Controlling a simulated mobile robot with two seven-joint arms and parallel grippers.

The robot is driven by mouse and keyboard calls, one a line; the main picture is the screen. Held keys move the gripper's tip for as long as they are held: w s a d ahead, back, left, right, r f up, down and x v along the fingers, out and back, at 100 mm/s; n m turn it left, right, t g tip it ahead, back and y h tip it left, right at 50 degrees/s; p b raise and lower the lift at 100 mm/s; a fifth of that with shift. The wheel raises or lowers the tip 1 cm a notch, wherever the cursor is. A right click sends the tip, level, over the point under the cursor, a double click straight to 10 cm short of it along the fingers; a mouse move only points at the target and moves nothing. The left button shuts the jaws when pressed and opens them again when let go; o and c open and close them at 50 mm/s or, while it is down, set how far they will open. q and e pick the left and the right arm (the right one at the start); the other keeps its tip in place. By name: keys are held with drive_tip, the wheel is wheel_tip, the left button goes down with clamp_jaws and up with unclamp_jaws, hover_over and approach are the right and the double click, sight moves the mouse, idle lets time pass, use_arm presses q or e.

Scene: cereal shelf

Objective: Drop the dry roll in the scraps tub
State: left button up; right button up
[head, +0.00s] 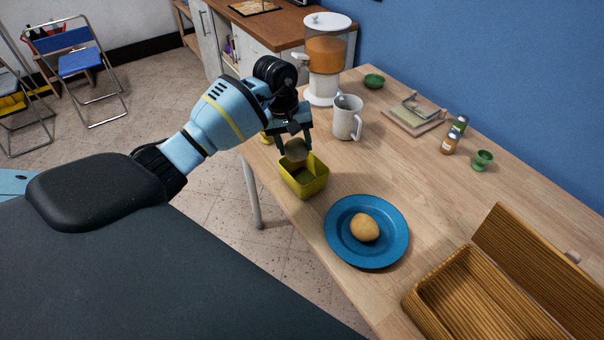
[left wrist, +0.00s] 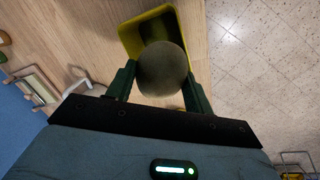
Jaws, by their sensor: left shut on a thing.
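My left gripper (head: 294,143) is shut on a round, dull brown-green roll (head: 296,150), held above the yellow-green tub (head: 312,186). In the left wrist view the roll (left wrist: 163,68) sits between the two fingers, with the tub (left wrist: 130,38) below and partly hidden behind it. The tub stands near the table's edge; the part of its inside that shows looks empty. A second roll, golden (head: 364,227), lies on a blue plate (head: 340,251) in front of the tub. My right gripper is not in view.
An open wooden bread box (head: 428,291) is at the front right. The middle of the table is clear.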

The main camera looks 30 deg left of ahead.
use_arm(q)
drive_tip(key=o, duration=1)
drive_tip(key=shift+o, duration=0.2)
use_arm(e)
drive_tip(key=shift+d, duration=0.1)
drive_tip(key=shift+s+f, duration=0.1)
use_arm(q)
drive_tip(key=r, duration=0.4)
drive_tip(key=a+r, duration=0.1)
drive_tip(key=r, duration=0.1)
drive_tip(key=shift+s+r, duration=0.1)
drive_tip(key=shift+s, duration=0.25)
drive_tip(key=shift+s+a+r, duration=0.1)
drive_tip(key=shift+r, duration=0.7)
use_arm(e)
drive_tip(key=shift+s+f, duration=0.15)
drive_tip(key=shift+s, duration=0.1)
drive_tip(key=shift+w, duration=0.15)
